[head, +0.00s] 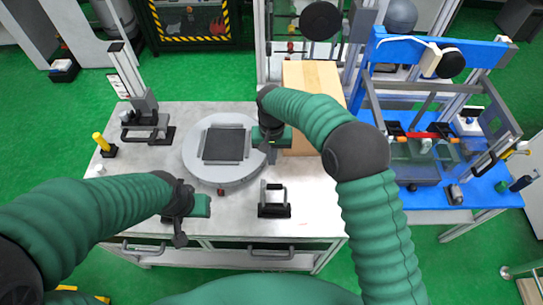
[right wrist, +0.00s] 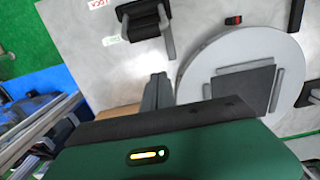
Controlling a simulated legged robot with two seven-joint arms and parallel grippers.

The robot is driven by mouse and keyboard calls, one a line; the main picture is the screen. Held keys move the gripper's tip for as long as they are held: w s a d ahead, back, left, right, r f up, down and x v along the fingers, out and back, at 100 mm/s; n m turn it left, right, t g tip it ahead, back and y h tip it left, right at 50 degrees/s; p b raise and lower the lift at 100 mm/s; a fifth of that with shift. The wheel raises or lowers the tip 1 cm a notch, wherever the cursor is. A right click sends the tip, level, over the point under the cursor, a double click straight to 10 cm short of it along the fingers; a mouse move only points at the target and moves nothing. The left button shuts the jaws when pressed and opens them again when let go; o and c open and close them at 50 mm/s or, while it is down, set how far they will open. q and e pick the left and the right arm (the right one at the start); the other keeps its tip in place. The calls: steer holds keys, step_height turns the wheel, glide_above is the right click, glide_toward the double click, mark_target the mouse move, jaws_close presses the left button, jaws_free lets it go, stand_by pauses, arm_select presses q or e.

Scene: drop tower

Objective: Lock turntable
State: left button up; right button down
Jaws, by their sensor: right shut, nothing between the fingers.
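The turntable (head: 196,165) is a round light-grey disc with a dark square pad, lying on the grey workbench. In the right wrist view the turntable (right wrist: 198,70) is at the right. A black bracket with a metal handle (head: 273,197) stands at the bench's front, right of the turntable; it also shows in the right wrist view (right wrist: 143,18), beside red and green labels. My right gripper (head: 271,154) is shut and empty, at the turntable's right edge; its fingers (right wrist: 157,92) point toward the bench. My left gripper (head: 180,238) is at the bench's front left; its fingers are unclear.
A small red-and-black part (head: 221,191) sits at the turntable's front edge. A clamp-like stand (head: 146,122) and a yellow post (head: 101,141) are at the left. A wooden block (head: 312,74) stands behind my right arm. A blue-framed rig (head: 430,52) fills the right.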

arm_select(q)
steer(key=shift+p+v, duration=0.6)
steer(key=shift+v, duration=0.2)
arm_select(e)
steer(key=s+f, duration=0.4)
steer(key=shift+s+f, duration=0.15)
arm_select(q)
steer(key=shift+w+f, duration=0.1)
arm_select(e)
steer(key=shift+f, duration=0.1)
arm_select(q)
steer(key=shift+s, duration=0.2)
arm_select(e)
steer(key=shift+s+r+t, duration=0.2)
steer(key=shift+r+t, duration=0.05)
steer(key=shift+t, duration=0.15)
